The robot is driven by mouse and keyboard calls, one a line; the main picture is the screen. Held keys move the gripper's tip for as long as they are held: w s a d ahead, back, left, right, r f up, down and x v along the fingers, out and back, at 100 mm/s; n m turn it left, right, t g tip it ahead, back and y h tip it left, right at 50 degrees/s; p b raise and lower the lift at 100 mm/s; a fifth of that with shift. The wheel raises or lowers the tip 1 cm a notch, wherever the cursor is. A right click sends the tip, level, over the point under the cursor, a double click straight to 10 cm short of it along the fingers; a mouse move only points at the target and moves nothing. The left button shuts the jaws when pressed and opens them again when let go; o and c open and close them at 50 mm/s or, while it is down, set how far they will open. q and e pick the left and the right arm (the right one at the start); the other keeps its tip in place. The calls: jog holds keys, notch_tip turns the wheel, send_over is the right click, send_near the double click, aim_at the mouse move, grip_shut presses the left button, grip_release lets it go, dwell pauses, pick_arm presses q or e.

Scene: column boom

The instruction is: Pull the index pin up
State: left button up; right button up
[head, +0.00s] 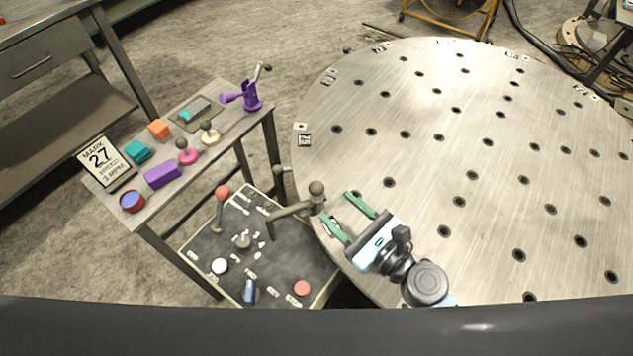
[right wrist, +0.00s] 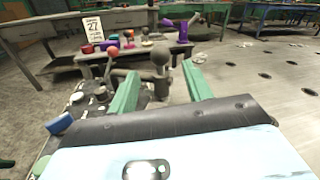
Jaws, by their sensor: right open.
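The index pin (head: 316,188) appears to be the upright grey post with a dark ball knob. It stands at the end of a grey bracket arm (head: 290,211), at the left rim of the big round table. My right gripper (head: 337,208) is open, with two green fingers pointing at the pin from the lower right. In the right wrist view the pin's ball (right wrist: 161,56) shows between and beyond the fingers (right wrist: 159,70). I see no contact between fingers and pin. The pin's lower end is hidden. My left gripper is not in view.
The round steel table (head: 420,150) has several holes and number plates along its rim. A control panel (head: 205,250) with a red-ball lever (head: 222,193) and buttons lies left of the bracket. A side bench (head: 222,140) holds coloured blocks, knobs and a sign (head: 104,162).

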aim_at(322, 193)
jog(key=x, duration=0.7)
jog(key=shift+w+a+p, duration=0.2)
jog(key=shift+w+p, duration=0.1)
grip_shut()
